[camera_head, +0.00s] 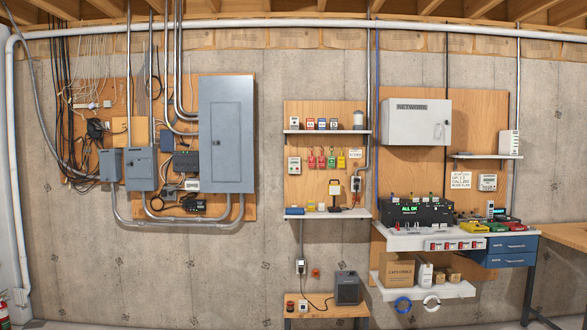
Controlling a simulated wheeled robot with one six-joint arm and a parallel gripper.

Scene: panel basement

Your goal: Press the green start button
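No green start button can be made out for certain at this size. A small pale box (294,166) on the middle wooden board has small coloured spots, too small to read. A black console (414,213) with a lit green "ALL OK" display stands on the white shelf at the right. A white strip (455,244) with several small red and dark parts is at that shelf's front edge. My gripper is not in view.
A grey electrical panel (226,133) is on the left board. A white NETWORK cabinet (416,121) hangs above the console. A low wooden bench (325,310) holds a dark heater-like box (347,288). Bare concrete wall (200,275) lies at lower left.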

